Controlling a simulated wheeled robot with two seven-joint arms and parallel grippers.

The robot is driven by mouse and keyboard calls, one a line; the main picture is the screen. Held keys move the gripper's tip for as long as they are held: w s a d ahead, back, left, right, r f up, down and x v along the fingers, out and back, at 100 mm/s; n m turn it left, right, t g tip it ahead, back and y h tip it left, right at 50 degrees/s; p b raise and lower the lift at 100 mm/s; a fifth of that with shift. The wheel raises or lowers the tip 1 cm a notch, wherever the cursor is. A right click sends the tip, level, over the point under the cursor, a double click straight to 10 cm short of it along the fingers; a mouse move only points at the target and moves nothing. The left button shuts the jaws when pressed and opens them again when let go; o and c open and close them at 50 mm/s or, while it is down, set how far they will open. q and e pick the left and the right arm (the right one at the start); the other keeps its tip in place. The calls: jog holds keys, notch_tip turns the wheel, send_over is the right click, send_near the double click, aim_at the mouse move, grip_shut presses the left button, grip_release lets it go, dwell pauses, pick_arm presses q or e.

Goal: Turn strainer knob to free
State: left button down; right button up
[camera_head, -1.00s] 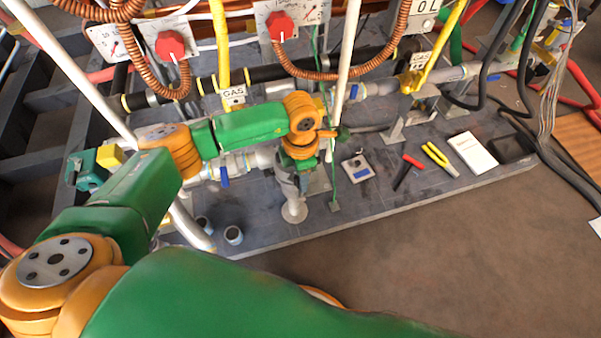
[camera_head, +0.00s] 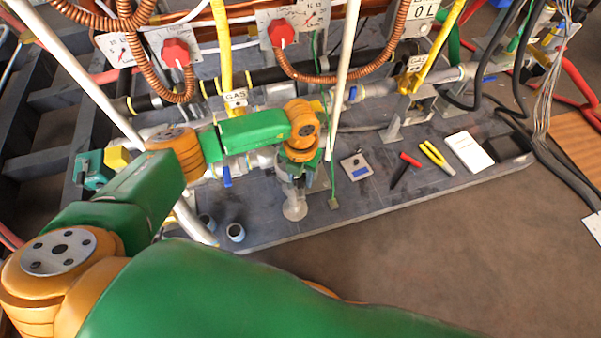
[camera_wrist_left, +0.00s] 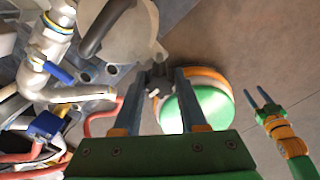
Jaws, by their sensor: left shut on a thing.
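The strainer (camera_head: 295,209) shows as a grey fitting with a flared lower end below my left gripper (camera_head: 293,182) in the head view. In the left wrist view its pale rounded body (camera_wrist_left: 135,35) fills the top centre. My left gripper (camera_wrist_left: 160,75) is shut on a small dark grey knob (camera_wrist_left: 156,80) at that body. The knob's marking and exact turn angle cannot be read. The knob is mostly hidden by my gripper in the head view. My right gripper (camera_wrist_left: 262,97) appears at the right of the left wrist view, with its fingers apart and empty.
Pipes with a blue-handled valve (camera_head: 227,177) run left of the gripper. A white pole (camera_head: 343,75) and a green line stand close on its right. Red-handled (camera_head: 405,170) and yellow-handled (camera_head: 440,158) tools lie on the platform. Brown floor is clear in front.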

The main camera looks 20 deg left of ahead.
pick_arm(q)
jog(key=shift+r+n, duration=0.1)
jog(key=shift+n, duration=0.4)
pick_arm(e)
jog(key=shift+s+d+r, duration=0.15)
jog(key=shift+s, duration=0.15)
jog(key=shift+s+d, duration=0.1)
pick_arm(q)
jog(key=shift+c, duration=2.2)
grip_release()
notch_tip(320, 180, up, 6)
jog(key=shift+r+p, duration=0.1)
jog(key=shift+p, duration=1.1)
jog(key=shift+r, duration=0.45)
pick_arm(e)
jog(key=shift+s+a+r, duration=0.55)
jog(key=shift+s+r, duration=0.05)
jog(key=shift+r, duration=0.2)
jog(key=shift+a, duration=0.1)
